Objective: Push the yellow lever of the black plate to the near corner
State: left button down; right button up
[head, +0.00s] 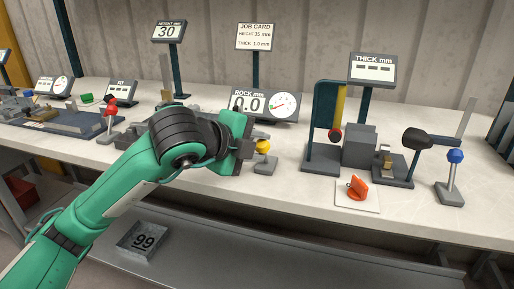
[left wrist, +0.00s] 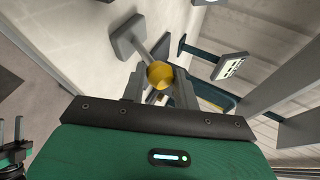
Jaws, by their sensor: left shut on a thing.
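A grey rod runs from the knob to a flat grey base (left wrist: 125,37). In the head view the gripper hides part of the lever and the bench behind it. I cannot tell which surface is the black plate.
The ROCK mm display (head: 264,105) stands close behind the gripper. To the right are a grey block (head: 360,147), an orange piece (head: 357,187) and a blue-knobbed lever (head: 454,170). A red-knobbed lever (head: 110,122) stands left.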

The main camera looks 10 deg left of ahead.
pick_arm(q)
jog(key=shift+f, duration=0.1)
jog(key=c, duration=1.1)
grip_release()
jog(key=shift+o, duration=0.2)
jog(key=shift+s, duration=0.1)
jog(key=p+v, duration=0.1)
jog(key=v, duration=1.2)
jog(key=shift+s+a+r, duration=0.2)
jog(key=shift+a, duration=0.05)
pick_arm(e)
jog(key=shift+s+d+f+g+h, duration=0.1)
jog(key=shift+d+f+g+h, duration=0.15)
jog(key=shift+d+g+h, duration=0.55)
jog(key=shift+d+y, duration=0.15)
jog(key=shift+y, duration=0.15)
